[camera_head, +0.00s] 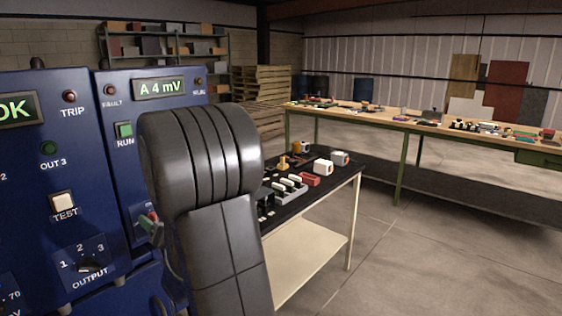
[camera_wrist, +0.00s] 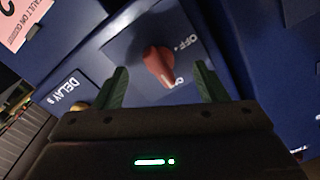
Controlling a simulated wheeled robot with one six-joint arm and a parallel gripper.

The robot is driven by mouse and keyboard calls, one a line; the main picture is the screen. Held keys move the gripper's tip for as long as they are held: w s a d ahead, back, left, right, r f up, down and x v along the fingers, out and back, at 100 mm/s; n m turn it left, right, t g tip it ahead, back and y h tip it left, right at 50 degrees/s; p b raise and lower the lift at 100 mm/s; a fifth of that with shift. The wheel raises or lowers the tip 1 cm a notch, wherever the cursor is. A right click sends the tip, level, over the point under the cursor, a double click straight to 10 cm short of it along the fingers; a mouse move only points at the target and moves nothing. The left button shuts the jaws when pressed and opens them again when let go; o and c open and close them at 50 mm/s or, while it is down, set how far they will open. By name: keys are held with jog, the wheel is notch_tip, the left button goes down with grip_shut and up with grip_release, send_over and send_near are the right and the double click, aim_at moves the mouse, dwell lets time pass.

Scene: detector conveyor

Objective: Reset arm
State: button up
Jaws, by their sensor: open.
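In the wrist view my gripper (camera_wrist: 158,88) is open, with one green finger on each side of a red rotary knob (camera_wrist: 158,66). The knob sits on a blue panel with an OFF label at its upper right. Whether the fingers touch the knob cannot be told, but gaps show on both sides.
A black-topped table (camera_head: 345,178) with small parts stands right of my arm. A long workbench (camera_head: 380,120) is behind. Open floor lies at the right.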

jog(key=shift+n+p, duration=2.4)
jog(key=shift+n, duration=0.5)
